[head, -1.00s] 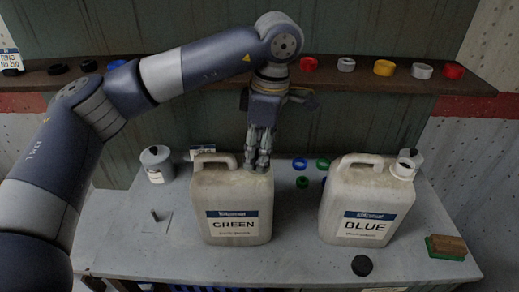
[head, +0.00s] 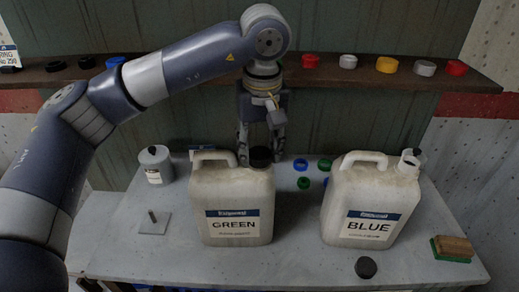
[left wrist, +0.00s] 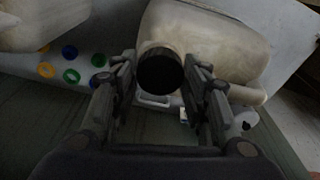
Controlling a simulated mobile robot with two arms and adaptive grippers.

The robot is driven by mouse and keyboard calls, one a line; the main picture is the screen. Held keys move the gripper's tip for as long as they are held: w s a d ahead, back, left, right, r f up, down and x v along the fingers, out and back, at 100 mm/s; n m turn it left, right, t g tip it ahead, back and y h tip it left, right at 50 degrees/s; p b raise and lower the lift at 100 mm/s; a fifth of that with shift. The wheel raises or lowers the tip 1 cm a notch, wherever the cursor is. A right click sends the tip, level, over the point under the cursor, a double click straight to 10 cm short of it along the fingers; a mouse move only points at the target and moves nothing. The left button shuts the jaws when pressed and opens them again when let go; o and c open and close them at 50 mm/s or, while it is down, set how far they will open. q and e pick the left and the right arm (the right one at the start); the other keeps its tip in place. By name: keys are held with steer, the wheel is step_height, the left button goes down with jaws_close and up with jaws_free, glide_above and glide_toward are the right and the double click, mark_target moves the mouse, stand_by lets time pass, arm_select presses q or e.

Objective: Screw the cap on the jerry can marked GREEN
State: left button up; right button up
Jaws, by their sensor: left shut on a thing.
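The jerry can marked GREEN (head: 231,208) stands upright on the table, handle toward the left; its pale body also shows in the left wrist view (left wrist: 205,38). A black cap (head: 260,157) is at its neck, top right; the neck itself is hidden. My left gripper (head: 260,153) points down over the neck with one finger on each side of the cap, shut on it. In the left wrist view the cap (left wrist: 160,72) is a dark disc between the fingertips. I cannot tell how far it is seated. My right gripper is not in view.
The BLUE can (head: 369,202) stands to the right. A grey canister (head: 156,164) is at the left. Small coloured rings lie between the cans. A shelf (head: 350,77) with caps runs behind.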

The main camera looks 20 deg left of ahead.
arm_select(q)
steer(key=m, duration=0.6)
steer(key=shift+h, duration=0.3)
steer(key=m, duration=0.6)
steer(key=shift+h+b, duration=0.3)
steer(key=shift+h, duration=0.1)
steer(key=o, duration=0.8)
steer(key=shift+o, duration=0.2)
steer(key=shift+d, duration=0.1)
